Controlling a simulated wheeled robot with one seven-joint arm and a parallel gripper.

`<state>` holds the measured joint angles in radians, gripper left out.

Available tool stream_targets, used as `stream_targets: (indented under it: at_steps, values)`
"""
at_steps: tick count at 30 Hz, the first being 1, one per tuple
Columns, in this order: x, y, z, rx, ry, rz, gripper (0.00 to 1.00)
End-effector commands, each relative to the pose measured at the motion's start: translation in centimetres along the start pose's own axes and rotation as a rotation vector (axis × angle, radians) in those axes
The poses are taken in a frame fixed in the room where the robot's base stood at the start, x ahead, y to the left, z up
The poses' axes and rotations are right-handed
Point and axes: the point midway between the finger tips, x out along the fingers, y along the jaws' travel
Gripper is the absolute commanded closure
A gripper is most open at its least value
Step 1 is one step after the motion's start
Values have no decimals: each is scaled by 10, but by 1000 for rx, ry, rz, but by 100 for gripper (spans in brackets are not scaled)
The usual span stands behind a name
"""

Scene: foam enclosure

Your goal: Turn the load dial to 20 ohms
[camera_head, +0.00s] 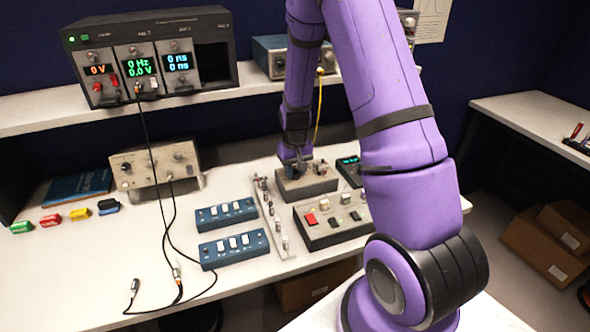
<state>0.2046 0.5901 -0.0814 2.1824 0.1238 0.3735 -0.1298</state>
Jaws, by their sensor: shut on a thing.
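A small grey box (308,190) with knobs on its top stands on the white bench, near the middle of the view. My gripper (297,169) reaches down onto the left part of its top and is shut on a knob there, apparently the load dial. The fingers and wrist hide the dial and its scale, so its setting cannot be read. Another small knob (321,167) shows to the right of my gripper on the same box.
A control box with a red button (338,236) stands just in front. Blue switch boxes (234,248) and a metal strip lie to the left. A dark meter (349,171) stands close on the right, partly behind my arm. The front left bench is mostly clear, except for cables.

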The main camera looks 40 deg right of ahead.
Motion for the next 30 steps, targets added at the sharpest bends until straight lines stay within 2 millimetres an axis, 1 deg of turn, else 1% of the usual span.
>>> stream_targets:
  at_steps: [15,16,17,18,19,26,30]
  values:
    - [0,0,-1,23,2,0,93]
    - [0,0,-1,23,2,0,65]
    - [0,0,-1,23,2,0,58]
    - [0,0,-1,23,2,0,49]
    - [0,0,-1,23,2,0,44]
    - [0,0,0,22,1,0,44]
    - [-6,0,-1,22,2,0,44]
